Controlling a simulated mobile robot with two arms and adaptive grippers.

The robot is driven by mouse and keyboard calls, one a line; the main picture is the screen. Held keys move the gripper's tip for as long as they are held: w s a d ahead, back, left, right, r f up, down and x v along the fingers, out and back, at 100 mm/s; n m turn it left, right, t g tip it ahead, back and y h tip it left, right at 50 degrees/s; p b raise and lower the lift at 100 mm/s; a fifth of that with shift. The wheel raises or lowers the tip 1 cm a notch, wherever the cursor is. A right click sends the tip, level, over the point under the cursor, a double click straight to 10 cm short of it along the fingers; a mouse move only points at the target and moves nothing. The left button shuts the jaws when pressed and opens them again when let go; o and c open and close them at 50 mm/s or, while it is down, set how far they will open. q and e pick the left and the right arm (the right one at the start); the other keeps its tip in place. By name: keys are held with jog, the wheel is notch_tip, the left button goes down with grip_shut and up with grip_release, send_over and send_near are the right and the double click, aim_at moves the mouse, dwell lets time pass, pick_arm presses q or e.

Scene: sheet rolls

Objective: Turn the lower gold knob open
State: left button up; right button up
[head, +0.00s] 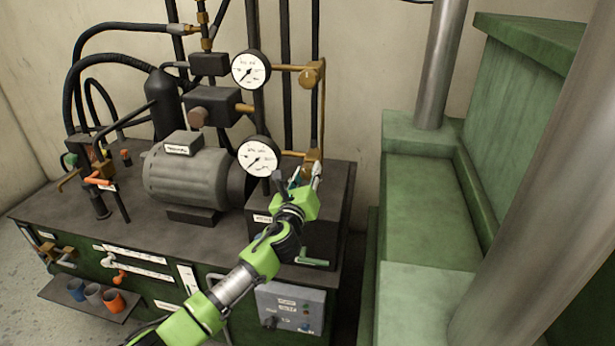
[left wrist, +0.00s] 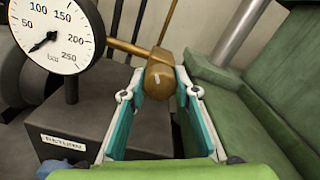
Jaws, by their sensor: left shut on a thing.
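The lower gold knob (head: 313,157) sits at the end of a brass pipe, right of the lower dial gauge (head: 258,158). In the left wrist view the knob (left wrist: 160,76) lies between the fingertips, with a pale mark on its face. My left gripper (head: 305,175) reaches up to it from the front and is shut on it, one teal finger (left wrist: 160,88) on each side. In the head view the gripper hides part of the knob's lower side. The upper gold knob (head: 313,73) stands above, beside the upper gauge (head: 250,69). My right gripper is not in view.
A grey motor (head: 187,178) and black hoses fill the bench's left side. A grey control box (head: 291,310) hangs on the front. Green machine framing and a steel column (head: 438,65) stand to the right.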

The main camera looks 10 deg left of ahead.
pick_arm(q)
jog(key=n+b, duration=0.2)
jog(key=n, duration=0.4)
jog(key=shift+f+n, duration=0.15)
jog(key=shift+n, duration=0.15)
jog(key=n+b, duration=0.1)
jog(key=n, duration=0.2)
jog(key=shift+n, duration=0.9)
jog(key=o, duration=1.1)
